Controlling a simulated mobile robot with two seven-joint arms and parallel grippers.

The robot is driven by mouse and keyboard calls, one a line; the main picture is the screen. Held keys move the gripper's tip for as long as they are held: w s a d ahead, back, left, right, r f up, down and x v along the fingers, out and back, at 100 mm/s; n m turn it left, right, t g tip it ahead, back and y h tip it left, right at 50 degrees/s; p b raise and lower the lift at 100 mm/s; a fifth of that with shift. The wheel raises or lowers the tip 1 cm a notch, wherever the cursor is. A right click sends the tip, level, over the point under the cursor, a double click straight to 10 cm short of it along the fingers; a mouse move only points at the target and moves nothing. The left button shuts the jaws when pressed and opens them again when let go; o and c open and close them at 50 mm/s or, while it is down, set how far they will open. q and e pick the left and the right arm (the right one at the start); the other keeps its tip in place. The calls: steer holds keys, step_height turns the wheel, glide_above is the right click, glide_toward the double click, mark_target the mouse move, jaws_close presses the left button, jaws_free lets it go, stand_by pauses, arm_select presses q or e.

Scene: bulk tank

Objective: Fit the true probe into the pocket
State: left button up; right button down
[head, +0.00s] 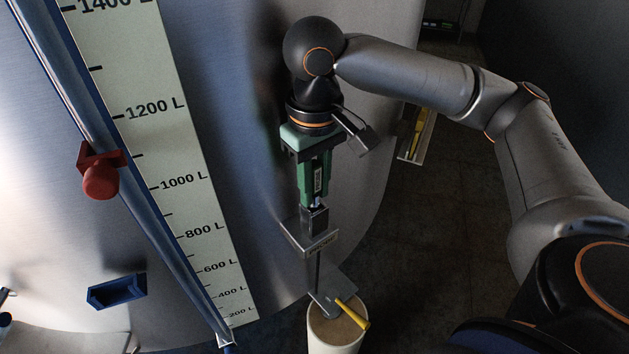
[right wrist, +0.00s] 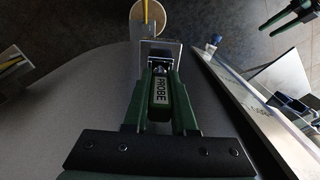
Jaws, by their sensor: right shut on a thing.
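My right gripper (head: 314,180) is shut on a probe (right wrist: 160,92), a dark body with a pale label reading PROBE between the green fingers. A dark block (head: 315,219) shows just below the fingertips. Directly under it, a metal bracket (head: 322,245) with a small label stands out from the tank. A thin dark stem (head: 318,270) runs below the bracket; I cannot tell whether it belongs to the probe. The pocket opening is hidden. My left gripper (right wrist: 284,20) appears small at the top right of the right wrist view, its two green fingers apart.
The steel tank (head: 240,60) with its litre scale (head: 165,130) fills the left. A red knob (head: 101,180) and blue holder (head: 117,291) sit there.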

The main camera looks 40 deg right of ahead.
steer(key=shift+f, duration=0.8)
steer(key=c, duration=0.6)
jaws_free()
steer(key=shift+c, duration=0.2)
steer(key=shift+r, duration=0.1)
step_height(320, 180, up, 11)
steer(key=shift+f+p, duration=0.2)
steer(key=shift+p, duration=0.7)
steer(key=shift+r, duration=0.9)
steer(key=shift+s, duration=0.15)
